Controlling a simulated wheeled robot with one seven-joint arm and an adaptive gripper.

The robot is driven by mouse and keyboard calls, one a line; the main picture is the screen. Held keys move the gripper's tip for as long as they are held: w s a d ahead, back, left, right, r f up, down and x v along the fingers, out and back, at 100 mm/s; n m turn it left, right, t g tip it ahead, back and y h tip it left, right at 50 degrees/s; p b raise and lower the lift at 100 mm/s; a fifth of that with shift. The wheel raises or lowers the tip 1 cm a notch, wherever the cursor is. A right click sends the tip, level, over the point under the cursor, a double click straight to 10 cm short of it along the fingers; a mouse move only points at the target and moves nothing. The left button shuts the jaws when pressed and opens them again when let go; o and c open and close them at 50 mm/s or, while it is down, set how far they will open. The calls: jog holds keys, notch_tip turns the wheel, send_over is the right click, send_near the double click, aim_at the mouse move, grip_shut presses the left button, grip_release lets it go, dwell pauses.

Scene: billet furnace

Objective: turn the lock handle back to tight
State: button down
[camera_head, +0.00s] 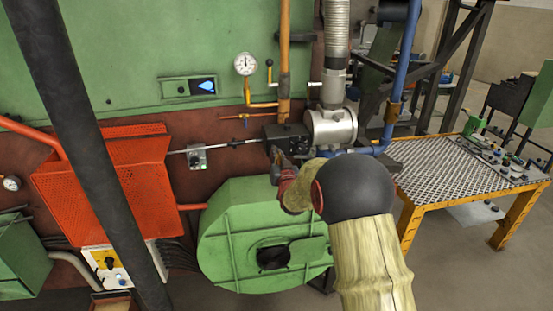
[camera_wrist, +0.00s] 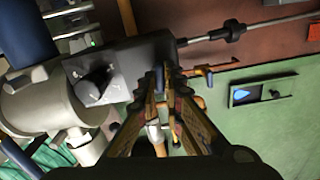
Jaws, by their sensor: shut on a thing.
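My gripper (camera_head: 280,163) reaches up to a dark box (camera_head: 287,137) beside a grey metal cylinder (camera_head: 331,127) on the furnace wall. In the wrist view its fingertips (camera_wrist: 166,82) are close together at the edge of the dark box (camera_wrist: 133,62). They are shut on a small part there, which I take to be the lock handle; the fingers hide most of it, and its angle cannot be told. A rounded dark knob (camera_wrist: 96,83) on a grey plate shows on the box face, apart from the fingers.
A thin rod (camera_head: 228,144) runs left from the box. An orange pipe (camera_head: 284,60) and a blue pipe (camera_head: 403,70) stand close by. A green round housing (camera_head: 230,225) lies below. A mesh-topped table (camera_head: 450,187) stands at right. A dark post (camera_head: 85,140) crosses the left.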

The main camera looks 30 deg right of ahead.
jog(key=m+b, duration=0.7)
jog(key=m, duration=0.1)
jog(key=m+b, duration=0.7)
jog(key=m, duration=0.1)
jog(key=shift+d+f, duration=0.15)
jog(key=shift+f, duration=0.05)
dwell(0.4)
jog(key=c, duration=1.9)
grip_release()
jog(key=v, duration=1.2)
